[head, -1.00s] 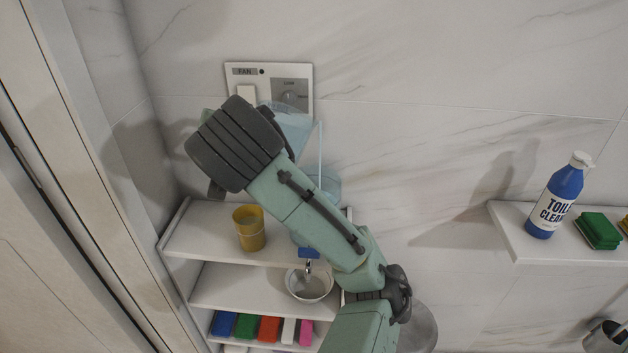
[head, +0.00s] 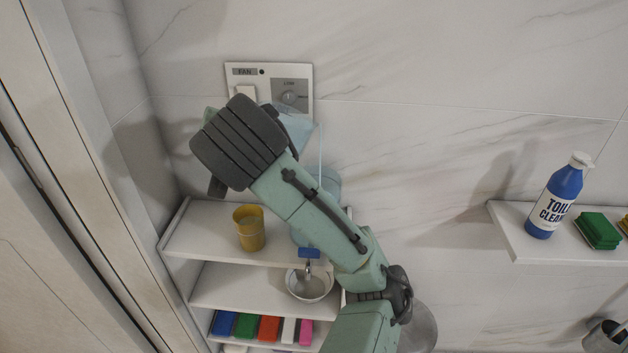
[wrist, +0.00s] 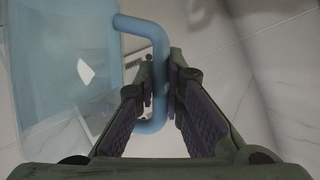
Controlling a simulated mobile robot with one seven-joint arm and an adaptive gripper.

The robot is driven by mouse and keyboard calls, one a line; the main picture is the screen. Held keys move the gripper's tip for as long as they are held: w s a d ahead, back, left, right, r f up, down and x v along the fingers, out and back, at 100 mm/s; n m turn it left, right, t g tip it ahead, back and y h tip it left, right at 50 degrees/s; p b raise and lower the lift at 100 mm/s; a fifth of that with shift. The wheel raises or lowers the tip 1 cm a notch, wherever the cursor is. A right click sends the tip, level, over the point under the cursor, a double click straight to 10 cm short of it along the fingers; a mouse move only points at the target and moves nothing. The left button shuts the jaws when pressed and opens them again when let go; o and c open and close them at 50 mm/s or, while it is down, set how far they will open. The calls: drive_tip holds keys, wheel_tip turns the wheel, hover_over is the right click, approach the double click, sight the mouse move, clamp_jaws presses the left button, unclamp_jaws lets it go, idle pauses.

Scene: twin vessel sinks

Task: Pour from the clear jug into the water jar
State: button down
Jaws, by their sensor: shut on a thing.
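The clear jug is a pale blue see-through vessel, mostly behind my arm in the head view (head: 297,130). Its body fills the left of the wrist view (wrist: 60,75), with a blue handle (wrist: 140,26). My gripper (wrist: 162,88) is shut on that handle. The jug is tilted above the shelf. A thin pale vertical streak, seemingly liquid, drops from it towards the water jar (head: 330,183). The jar is bluish and see-through, stands on the upper shelf, and is largely hidden by my arm. Its blue tap (head: 309,253) shows below. The jar's fill level is hidden.
A yellow cup (head: 249,230) stands left of the jar on the shelf (head: 197,235). A pale bowl (head: 310,287) sits below the tap. A fan switch panel (head: 268,72) is behind the jug. A cleaner bottle (head: 556,200) stands on the right shelf.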

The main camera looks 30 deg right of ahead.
drive_tip(key=shift+d+r, duration=0.1)
drive_tip(key=shift+r, duration=0.1)
idle(1.6)
drive_tip(key=shift+s+d+f+m+y, duration=0.1)
drive_tip(key=shift+d+f+m+y, duration=0.35)
drive_tip(key=shift+m, duration=0.25)
idle(5.5)
